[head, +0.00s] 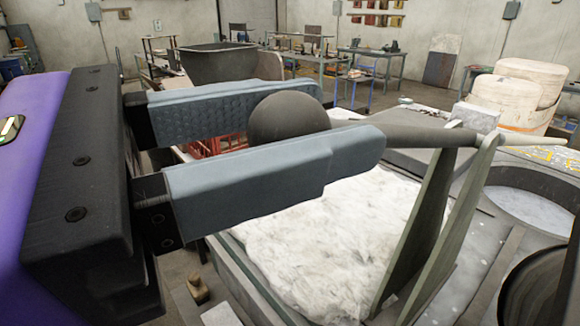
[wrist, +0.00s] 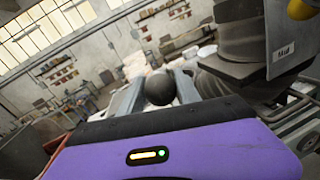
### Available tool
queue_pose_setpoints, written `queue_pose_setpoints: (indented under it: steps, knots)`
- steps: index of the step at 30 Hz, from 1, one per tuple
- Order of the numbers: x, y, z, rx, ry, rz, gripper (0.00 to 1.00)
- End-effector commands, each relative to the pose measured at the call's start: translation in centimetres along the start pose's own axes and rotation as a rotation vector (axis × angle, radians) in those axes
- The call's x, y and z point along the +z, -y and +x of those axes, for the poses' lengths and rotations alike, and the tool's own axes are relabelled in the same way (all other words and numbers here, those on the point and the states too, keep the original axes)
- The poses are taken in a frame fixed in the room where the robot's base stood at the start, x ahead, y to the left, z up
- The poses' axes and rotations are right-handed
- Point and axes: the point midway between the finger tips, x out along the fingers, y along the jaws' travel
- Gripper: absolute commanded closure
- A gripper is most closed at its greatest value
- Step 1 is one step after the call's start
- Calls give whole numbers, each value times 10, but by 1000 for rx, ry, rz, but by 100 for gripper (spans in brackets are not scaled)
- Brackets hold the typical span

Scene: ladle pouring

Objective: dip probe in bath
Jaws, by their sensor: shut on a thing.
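The probe is a dark grey ball (head: 288,121) with a long tapered rod (head: 405,134) running right to a pale tip (head: 535,140). My gripper (head: 348,118) is shut on the ball, one finger on each side. The rod lies across the tops of two upright grey-green plates (head: 455,215), seemingly resting on them. In the wrist view the ball (wrist: 160,88) sits between the fingers. A round opening (head: 535,208) with a pale grey surface, which looks like the bath, is at the right. The rod's tip is above and behind it in the picture.
A grey-rimmed tray of white, crumpled material (head: 325,235) lies below my gripper and the rod. Pale drums (head: 520,90) stand at the back right. A dark round vessel (head: 540,290) is at the lower right. A dark tub (head: 218,62) and workbenches (head: 370,60) stand behind.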

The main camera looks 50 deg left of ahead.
Motion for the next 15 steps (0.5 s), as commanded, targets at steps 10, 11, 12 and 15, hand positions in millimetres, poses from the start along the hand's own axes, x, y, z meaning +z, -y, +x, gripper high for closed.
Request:
queue_pose_setpoints:
  steps: [10,11,12,15]
  knots:
    - [62,-14,27,2,5,4,100]
    - [65,-15,29,1,5,3,100]
    - [69,-16,31,1,4,2,100]
    - [73,-17,35,2,5,1,100]
